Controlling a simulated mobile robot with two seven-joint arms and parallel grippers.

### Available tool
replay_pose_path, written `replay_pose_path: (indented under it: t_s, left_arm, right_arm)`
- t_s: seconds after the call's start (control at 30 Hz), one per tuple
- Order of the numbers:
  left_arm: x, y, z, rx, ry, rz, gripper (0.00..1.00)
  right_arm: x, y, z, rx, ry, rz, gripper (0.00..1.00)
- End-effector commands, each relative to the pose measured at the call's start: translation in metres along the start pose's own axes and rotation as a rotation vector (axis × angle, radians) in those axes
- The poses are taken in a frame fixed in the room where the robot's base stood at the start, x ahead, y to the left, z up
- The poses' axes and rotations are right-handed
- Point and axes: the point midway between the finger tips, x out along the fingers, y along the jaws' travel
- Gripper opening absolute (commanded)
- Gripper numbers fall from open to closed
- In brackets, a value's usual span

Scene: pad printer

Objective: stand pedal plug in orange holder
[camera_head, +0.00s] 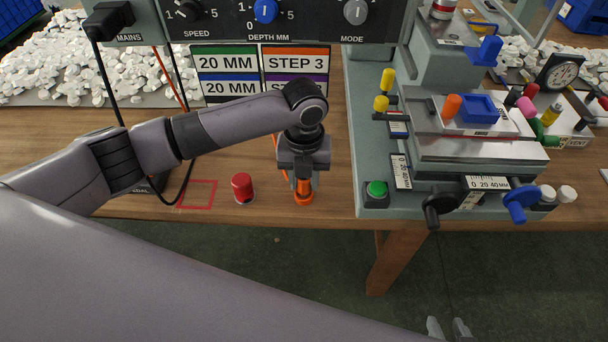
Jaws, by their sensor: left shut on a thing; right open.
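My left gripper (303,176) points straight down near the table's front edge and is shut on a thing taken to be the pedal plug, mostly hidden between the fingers. The orange holder (304,198) is directly below the fingertips, and orange also shows between them. I cannot tell where plug and holder meet, or how deep the plug sits. An orange cable (283,172) runs down beside the gripper. My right gripper (448,328) is open at the bottom edge, below the table, with only its fingertips showing.
A red-capped holder (243,187) stands left of the orange one, beside a red square outline (198,194). A black cable (188,165) hangs at left. The grey machine base (358,160) with a green button (376,189) lies right. Label cards (226,57) stand behind.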

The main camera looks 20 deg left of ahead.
Motion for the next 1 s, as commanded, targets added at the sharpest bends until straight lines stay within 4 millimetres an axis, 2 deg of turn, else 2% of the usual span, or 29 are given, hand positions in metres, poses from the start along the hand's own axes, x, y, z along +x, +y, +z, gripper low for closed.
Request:
replay_pose_path:
  t_s: [0.53, 0.57, 0.63, 0.67, 1.0]
  left_arm:
    - [0.012, 0.0, 0.0, 0.0, 0.0, 0.0, 0.0]
    - [0.012, 0.0, 0.0, 0.001, 0.0, 0.0, 0.36]
    - [0.011, 0.0, 0.0, 0.001, 0.0, 0.0, 0.59]
    - [0.011, 0.0, 0.0, 0.001, 0.0, 0.0, 0.62]
    - [0.009, 0.0, 0.0, 0.0, 0.0, 0.0, 0.62]
  right_arm:
    - [0.003, 0.0, 0.004, 0.0, 0.0, 0.0, 0.43]
    - [0.003, 0.0, 0.004, 0.0, 0.0, 0.0, 0.43]
    - [0.003, 0.0, 0.003, 0.0, 0.0, 0.0, 0.43]
    - [0.003, 0.0, 0.003, 0.0, 0.0, 0.0, 0.43]
    - [0.001, 0.0, 0.001, 0.0, 0.0, 0.0, 0.43]
